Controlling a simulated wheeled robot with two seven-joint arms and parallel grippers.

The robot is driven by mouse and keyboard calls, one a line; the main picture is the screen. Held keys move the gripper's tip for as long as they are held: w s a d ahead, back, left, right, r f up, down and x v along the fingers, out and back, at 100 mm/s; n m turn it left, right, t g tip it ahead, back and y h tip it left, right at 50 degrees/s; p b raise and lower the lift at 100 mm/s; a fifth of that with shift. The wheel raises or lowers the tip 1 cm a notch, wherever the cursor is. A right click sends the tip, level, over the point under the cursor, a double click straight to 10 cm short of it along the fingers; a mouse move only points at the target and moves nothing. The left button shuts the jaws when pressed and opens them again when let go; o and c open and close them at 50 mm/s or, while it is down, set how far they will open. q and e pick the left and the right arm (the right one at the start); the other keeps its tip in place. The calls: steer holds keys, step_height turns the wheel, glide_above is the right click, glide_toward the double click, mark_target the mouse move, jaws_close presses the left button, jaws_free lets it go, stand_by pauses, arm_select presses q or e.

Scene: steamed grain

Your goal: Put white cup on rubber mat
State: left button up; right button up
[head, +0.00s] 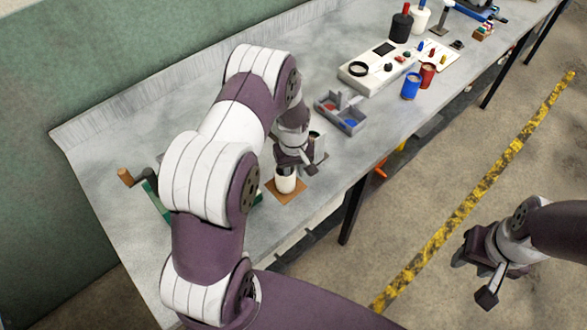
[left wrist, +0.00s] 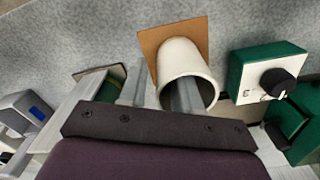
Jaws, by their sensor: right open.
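The white cup (head: 286,183) stands upright on the brown square mat (head: 299,193) near the table's front edge. In the left wrist view, the cup (left wrist: 181,50) has its open mouth toward the camera, with the mat (left wrist: 152,40) behind its base. My left gripper (head: 294,163) is down at the cup. One finger reaches into the cup's mouth and the other lies outside its left wall, so the wall is between them. I cannot tell if they grip it. My right gripper (head: 474,278) is open and empty, over the floor away from the table.
A grey divided tray (head: 341,112) is beyond the cup. A white panel (head: 380,67), a blue can (head: 411,86) and a red can (head: 427,75) stand farther along. A green box with a black knob (left wrist: 267,75) is close to the cup. My left arm hides part of the table.

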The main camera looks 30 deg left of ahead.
arm_select(q)
step_height(320, 180, up, 13)
steer(key=b, duration=0.3)
steer(key=s+d+r+m, duration=0.1)
steer(key=s+d+m, duration=0.1)
steer(key=s, duration=0.3)
steer(key=s+d+r+m+t, duration=0.1)
steer(key=s+d+m, duration=0.1)
steer(key=s+m, duration=0.2)
steer(key=s+d+r+m, duration=0.1)
steer(key=s+d+m, duration=0.1)
steer(key=s, duration=0.4)
steer(key=shift+s+d+m, duration=0.15)
steer(key=shift+d+m, duration=0.15)
steer(key=shift+m, duration=0.2)
steer(key=shift+s+r, duration=0.1)
steer(key=shift+s, duration=0.05)
